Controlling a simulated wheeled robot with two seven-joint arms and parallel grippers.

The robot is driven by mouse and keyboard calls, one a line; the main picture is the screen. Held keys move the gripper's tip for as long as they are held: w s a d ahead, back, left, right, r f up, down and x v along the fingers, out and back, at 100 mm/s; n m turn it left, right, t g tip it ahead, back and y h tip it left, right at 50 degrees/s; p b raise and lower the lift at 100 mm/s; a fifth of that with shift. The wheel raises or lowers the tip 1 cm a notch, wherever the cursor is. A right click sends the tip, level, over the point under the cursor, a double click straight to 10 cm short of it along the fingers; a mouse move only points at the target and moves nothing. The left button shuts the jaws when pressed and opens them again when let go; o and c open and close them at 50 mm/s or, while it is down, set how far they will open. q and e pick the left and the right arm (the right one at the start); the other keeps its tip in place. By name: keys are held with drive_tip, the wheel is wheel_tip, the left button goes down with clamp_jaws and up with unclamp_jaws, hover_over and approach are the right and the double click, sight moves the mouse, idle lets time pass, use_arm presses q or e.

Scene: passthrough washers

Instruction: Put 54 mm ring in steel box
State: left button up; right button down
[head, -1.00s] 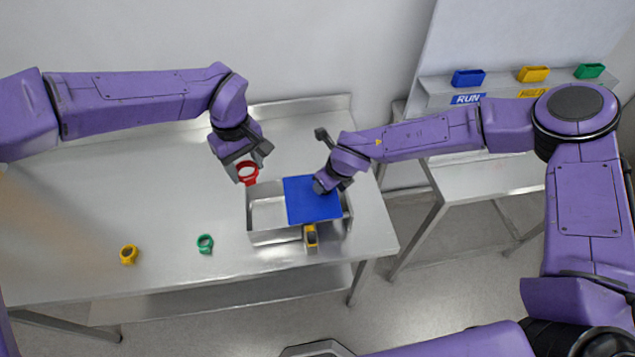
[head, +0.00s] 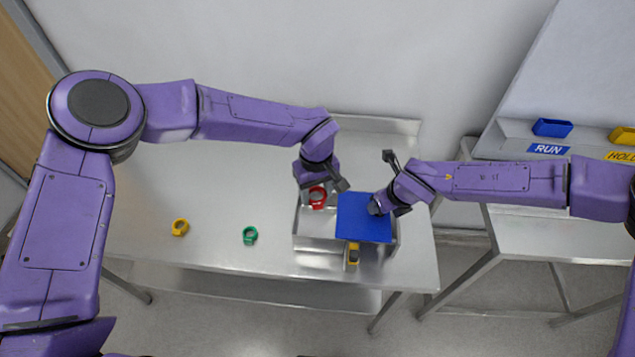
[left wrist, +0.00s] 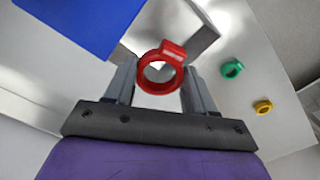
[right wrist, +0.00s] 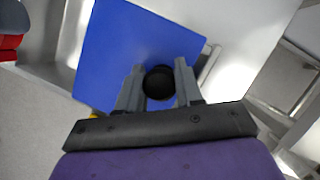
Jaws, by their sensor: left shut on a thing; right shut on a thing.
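A red ring (head: 317,198) with a raised block on its rim is in my left gripper (head: 317,193). It also shows between the fingers in the left wrist view (left wrist: 160,72). I cannot read its size. The ring is over the open left part of the steel box (head: 316,244), near its back; its exact height is unclear. A blue lid (head: 362,222) covers the box's right part. My right gripper (head: 379,204) is shut on the lid's black knob (right wrist: 158,83). The box interior under the lid is hidden.
A yellow ring (head: 180,227) and a green ring (head: 250,235) lie on the steel table (head: 150,205), left of the box. A yellow piece (head: 353,254) is at the box's front. A side bench (head: 545,230) stands right, with blue (head: 552,127) and yellow bins (head: 623,135) behind.

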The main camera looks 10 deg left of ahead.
use_arm(q)
drive_tip(key=shift+f, duration=3.7)
use_arm(e)
drive_tip(key=shift+w+r, duration=0.15)
use_arm(q)
drive_tip(key=o, duration=1.4)
wheel_tip(320, 180, up, 11)
use_arm(e)
drive_tip(key=shift+a, duration=0.1)
